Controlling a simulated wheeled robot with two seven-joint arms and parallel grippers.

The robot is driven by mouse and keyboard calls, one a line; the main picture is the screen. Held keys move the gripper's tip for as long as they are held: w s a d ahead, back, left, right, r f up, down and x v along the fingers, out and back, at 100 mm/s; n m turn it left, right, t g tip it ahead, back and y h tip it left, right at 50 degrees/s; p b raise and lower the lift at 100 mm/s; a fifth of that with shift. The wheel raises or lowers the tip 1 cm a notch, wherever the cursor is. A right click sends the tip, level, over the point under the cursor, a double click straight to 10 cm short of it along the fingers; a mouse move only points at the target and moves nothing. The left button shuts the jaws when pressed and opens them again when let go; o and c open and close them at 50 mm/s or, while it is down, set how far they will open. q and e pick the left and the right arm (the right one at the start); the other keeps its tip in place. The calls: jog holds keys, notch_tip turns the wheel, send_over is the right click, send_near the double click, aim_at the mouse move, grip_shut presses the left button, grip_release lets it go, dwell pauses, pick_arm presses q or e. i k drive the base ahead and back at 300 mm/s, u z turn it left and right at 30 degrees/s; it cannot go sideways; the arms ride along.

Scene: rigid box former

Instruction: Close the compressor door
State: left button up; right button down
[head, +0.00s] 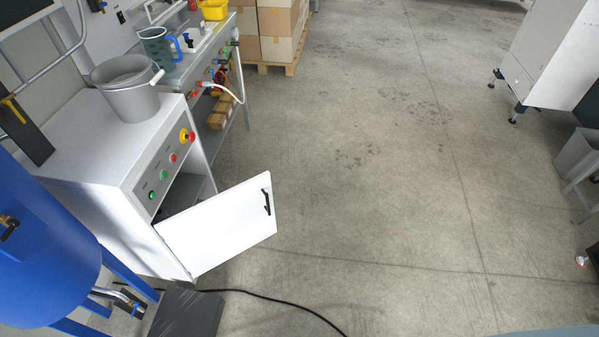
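The white compressor door (218,229) hangs wide open from the front of the white cabinet (110,160), hinged at its left edge and swung out over the floor. A black handle (266,202) sits near the door's free right edge. The dark inside of the cabinet shows behind the door. A panel with green and red buttons and a red-and-yellow stop button (187,136) is above the opening. Neither of my grippers shows in the head view.
A blue tank (45,250) stands at the lower left, beside the cabinet. A black cable (270,298) and a dark grey block (187,313) lie on the floor near the door. A workbench and stacked boxes (278,30) stand behind.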

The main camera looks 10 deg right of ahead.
aim_at(203, 237)
jog(key=z, duration=0.15)
jog(key=i, duration=1.05)
jog(key=u, duration=0.7)
